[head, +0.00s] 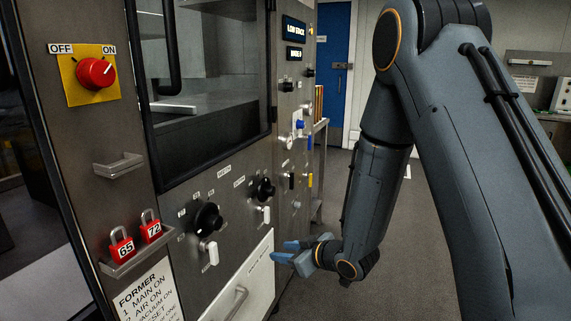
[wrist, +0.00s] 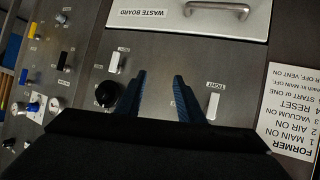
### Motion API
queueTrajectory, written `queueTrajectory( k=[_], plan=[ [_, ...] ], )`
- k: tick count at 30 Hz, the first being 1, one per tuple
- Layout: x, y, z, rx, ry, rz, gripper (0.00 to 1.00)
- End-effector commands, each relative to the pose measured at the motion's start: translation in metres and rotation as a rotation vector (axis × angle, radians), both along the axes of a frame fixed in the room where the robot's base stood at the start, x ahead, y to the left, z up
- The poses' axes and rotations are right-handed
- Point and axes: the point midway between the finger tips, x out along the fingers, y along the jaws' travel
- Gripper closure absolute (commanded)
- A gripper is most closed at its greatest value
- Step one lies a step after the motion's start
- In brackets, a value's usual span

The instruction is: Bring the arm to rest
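My arm reaches down from the upper right in the head view. My gripper (head: 283,251) is in front of the machine's steel panel, near the top edge of the white waste board door (head: 240,288). In the wrist view my gripper (wrist: 160,80) has its two blue fingers apart with nothing between them. Behind the fingers is the panel, with a black knob (wrist: 106,95) left of them and a white toggle (wrist: 213,105) to the right. Whether the fingers touch the panel cannot be told.
A red rotary switch (head: 96,73) on a yellow plate is at upper left. Two red padlocks, 65 (head: 121,246) and 72 (head: 151,227), hang on a lower handle. More knobs and switches line the panel. Open floor (head: 415,230) lies right of the machine, toward a blue door (head: 333,70).

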Motion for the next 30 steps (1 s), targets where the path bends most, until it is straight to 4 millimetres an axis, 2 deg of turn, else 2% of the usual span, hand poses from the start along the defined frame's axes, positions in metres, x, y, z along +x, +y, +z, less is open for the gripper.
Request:
queueTrajectory(
  k=[1, 4, 8, 11, 12, 15, 18, 22, 25, 30],
  plan=[
    [0.001, -0.022, 0.009, -0.055, 0.035, -0.066, 0.66],
    [-0.007, -0.068, 0.017, -0.162, 0.141, -0.207, 0.66],
    [-0.039, -0.125, 0.029, -0.267, 0.304, -0.384, 0.66],
    [-0.078, -0.160, 0.040, -0.319, 0.448, -0.509, 0.66],
    [-0.096, -0.172, 0.046, -0.334, 0.509, -0.555, 0.66],
    [-0.147, -0.193, 0.059, -0.357, 0.670, -0.656, 0.66],
    [-0.196, -0.201, 0.071, -0.358, 0.819, -0.730, 0.66],
    [-0.244, -0.201, 0.085, -0.347, 0.966, -0.781, 0.66],
    [-0.265, -0.200, 0.091, -0.340, 1.031, -0.797, 0.66],
    [-0.274, -0.199, 0.092, -0.337, 1.061, -0.802, 0.66]
  ],
)
